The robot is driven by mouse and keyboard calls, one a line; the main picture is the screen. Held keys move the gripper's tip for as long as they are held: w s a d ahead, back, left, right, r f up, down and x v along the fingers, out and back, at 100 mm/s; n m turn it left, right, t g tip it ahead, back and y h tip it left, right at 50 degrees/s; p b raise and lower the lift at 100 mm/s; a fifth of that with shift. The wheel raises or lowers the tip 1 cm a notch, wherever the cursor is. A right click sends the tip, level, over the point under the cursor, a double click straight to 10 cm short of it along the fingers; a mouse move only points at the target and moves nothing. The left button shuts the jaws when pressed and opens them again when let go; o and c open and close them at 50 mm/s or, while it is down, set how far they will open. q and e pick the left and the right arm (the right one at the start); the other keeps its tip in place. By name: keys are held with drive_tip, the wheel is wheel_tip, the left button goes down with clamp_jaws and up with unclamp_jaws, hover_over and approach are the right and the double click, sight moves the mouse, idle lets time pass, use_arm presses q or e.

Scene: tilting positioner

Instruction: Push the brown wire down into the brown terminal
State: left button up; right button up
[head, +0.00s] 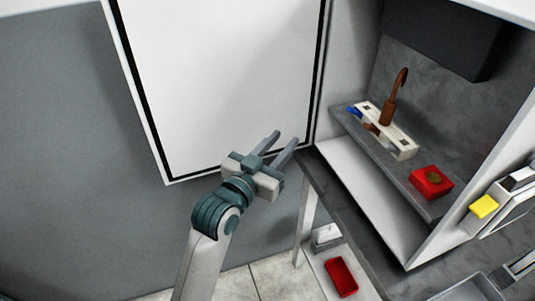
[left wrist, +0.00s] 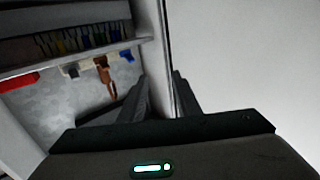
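The brown wire (head: 401,80) rises from a thick brown sleeve and curls over at its top. It stands at the cream terminal block (head: 404,150) on the tilted grey shelf. A brown piece (head: 372,128), perhaps the brown terminal, sits at the block's front; how deep the wire sits in it cannot be told. In the left wrist view, brown wire parts (left wrist: 110,86) hang at upper left. My left gripper (head: 288,138) is open and empty, left of the shelf and well apart from the block. It also shows in the left wrist view (left wrist: 158,78). My right gripper is not in view.
A blue piece (head: 354,111) sits at the block's left end. A white-faced panel (head: 225,85) stands behind my gripper. Another red box (head: 341,277) lies low. A dark box (head: 440,38) overhangs the shelf.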

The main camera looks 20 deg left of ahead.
use_arm(q)
drive_tip(key=shift+s+a+f+n+y, duration=0.2)
drive_tip(key=shift+s+a+f+y, duration=0.15)
drive_tip(key=shift+a, duration=0.25)
drive_tip(key=shift+s+a+f+n+y, duration=0.2)
drive_tip(key=shift+s+a+f+y, duration=0.1)
drive_tip(key=shift+a+f, duration=0.25)
drive_tip(key=shift+r, duration=0.1)
